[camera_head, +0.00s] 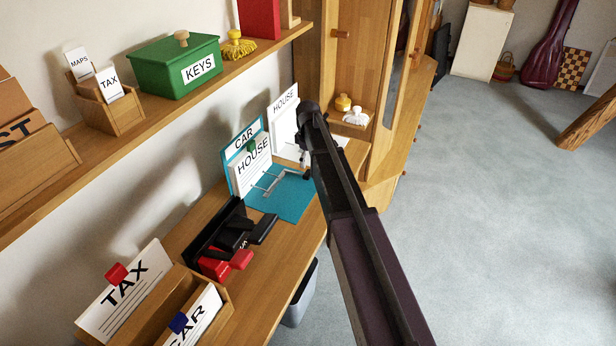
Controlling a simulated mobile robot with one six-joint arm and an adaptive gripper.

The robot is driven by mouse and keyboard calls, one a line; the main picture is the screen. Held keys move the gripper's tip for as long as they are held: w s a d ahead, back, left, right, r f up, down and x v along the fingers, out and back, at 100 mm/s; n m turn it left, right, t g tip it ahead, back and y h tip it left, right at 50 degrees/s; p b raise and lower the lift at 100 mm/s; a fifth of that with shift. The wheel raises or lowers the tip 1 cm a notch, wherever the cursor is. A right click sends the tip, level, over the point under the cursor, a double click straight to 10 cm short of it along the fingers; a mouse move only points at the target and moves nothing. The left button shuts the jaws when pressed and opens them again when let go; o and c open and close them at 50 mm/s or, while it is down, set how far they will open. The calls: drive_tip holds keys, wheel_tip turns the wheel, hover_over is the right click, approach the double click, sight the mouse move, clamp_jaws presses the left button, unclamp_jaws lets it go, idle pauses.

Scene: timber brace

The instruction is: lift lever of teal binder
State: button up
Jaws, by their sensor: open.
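The teal binder (290,203) lies open on the wooden desk. Its left cover stands up with a CAR label (243,138). A white HOUSE sheet (254,168) with a green clip stands against that cover. The metal ring mechanism (276,183) sits in the opened binder; the lever is too small to pick out surely. My gripper (305,174) points down at the end of the dark arm, above the binder's far right part. It is open, with nothing visible in it. My arm hides part of the desk to the right.
A black holder (236,232) and red blocks (226,262) lie in front of the binder. A white HOUSE card (284,115) stands behind it. A wooden box (168,312) with TAX and CAR cards is nearest. A shelf (140,126) overhangs the desk at left; the floor at right is largely clear.

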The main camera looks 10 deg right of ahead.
sight(308, 173)
drive_tip(key=shift+f+b, duration=2.65)
drive_tip(key=shift+f, duration=0.35)
drive_tip(key=c, duration=1.3)
